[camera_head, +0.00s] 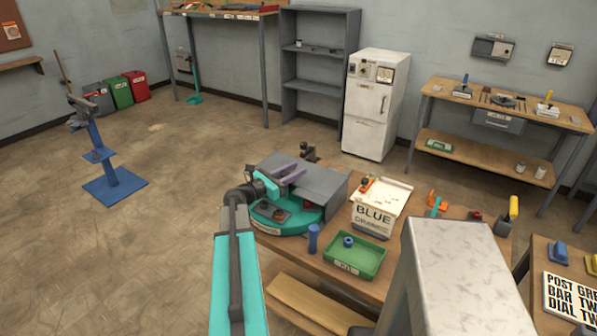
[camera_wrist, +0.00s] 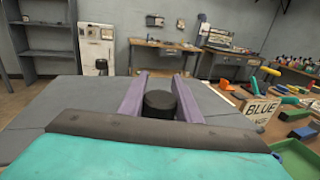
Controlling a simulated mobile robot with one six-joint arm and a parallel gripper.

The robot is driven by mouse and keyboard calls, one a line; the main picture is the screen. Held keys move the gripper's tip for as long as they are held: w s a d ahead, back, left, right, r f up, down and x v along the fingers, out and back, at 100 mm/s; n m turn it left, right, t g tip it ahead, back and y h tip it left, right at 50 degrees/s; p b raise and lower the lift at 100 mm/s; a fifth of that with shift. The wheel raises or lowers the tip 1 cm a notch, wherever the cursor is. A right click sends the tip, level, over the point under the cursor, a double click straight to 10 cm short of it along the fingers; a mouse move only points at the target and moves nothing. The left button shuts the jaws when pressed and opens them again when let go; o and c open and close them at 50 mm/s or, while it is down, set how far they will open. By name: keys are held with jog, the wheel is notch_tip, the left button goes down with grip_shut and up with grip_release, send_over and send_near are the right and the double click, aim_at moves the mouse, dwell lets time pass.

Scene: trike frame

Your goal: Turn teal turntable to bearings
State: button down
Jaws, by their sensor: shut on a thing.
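The teal turntable (camera_head: 291,222) is a round disc at the left end of the wooden workbench, partly under a grey housing (camera_head: 322,182). A red part and dark parts sit on its visible front. My gripper (camera_head: 292,172), with two purple fingers, reaches over the turntable and the housing. In the wrist view the fingers (camera_wrist: 163,78) lie on both sides of a black round knob (camera_wrist: 159,104) and are shut on it. What the knob is fixed to is hidden. The bearings cannot be made out for certain.
A blue cylinder (camera_head: 313,238) and a green tray (camera_head: 356,262) with a blue ring stand right of the turntable. Behind the tray is a box marked BLUE (camera_head: 374,222). A dark post (camera_head: 308,152) stands behind the housing.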

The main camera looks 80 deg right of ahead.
jog(key=shift+s+r, duration=0.15)
jog(key=shift+s, duration=0.1)
jog(key=c, duration=1.3)
grip_release()
jog(key=shift+s, duration=0.15)
jog(key=shift+w, duration=0.25)
jog(key=shift+a, duration=0.15)
jog(key=shift+w+a, duration=0.45)
jog(key=shift+w, duration=0.05)
jog(key=b+v, duration=0.3)
jog(key=v, duration=0.9)
jog(key=shift+w+a, duration=0.1)
jog(key=shift+w, duration=0.1)
